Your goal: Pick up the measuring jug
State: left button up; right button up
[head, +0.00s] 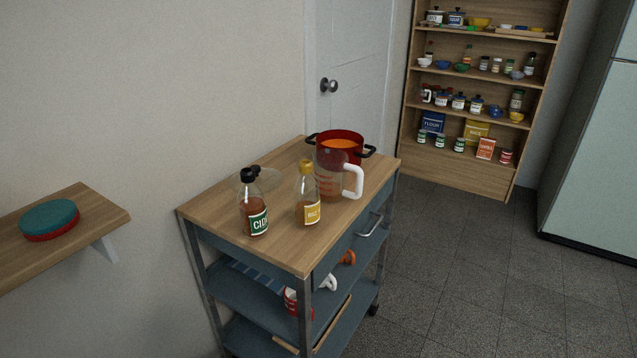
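The measuring jug (328,184) is clear with red markings and a white handle (354,182) on its right side. It stands upright on the wooden top of the blue-grey cart (287,244), near the right edge. A red pot (340,138) with black handles and orange contents is right behind it and partly covered by it. A bottle with a yellow cap (307,198) stands close to its left. Neither of my grippers is in view.
A dark-capped cider bottle (253,205) stands farther left on the cart. A clear round object is behind it. A red item with a white handle (292,302) is on the cart's lower shelf. A stocked shelf unit (456,170) stands at the back. Floor right of the cart is clear.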

aim_at(330, 166)
jog(key=u, duration=3.85)
jog(key=k+l+u, duration=0.15)
jog(key=k, duration=0.15)
jog(key=k+l+u, duration=0.15)
jog(key=k, duration=0.15)
jog(key=k+l, duration=0.2)
jog(key=k, duration=0.35)
jog(key=k+l, duration=0.2)
jog(key=k, duration=0.35)
jog(key=k+l, duration=0.2)
jog(key=k, duration=0.35)
jog(key=k+l, duration=0.2)
jog(key=k, duration=0.35)
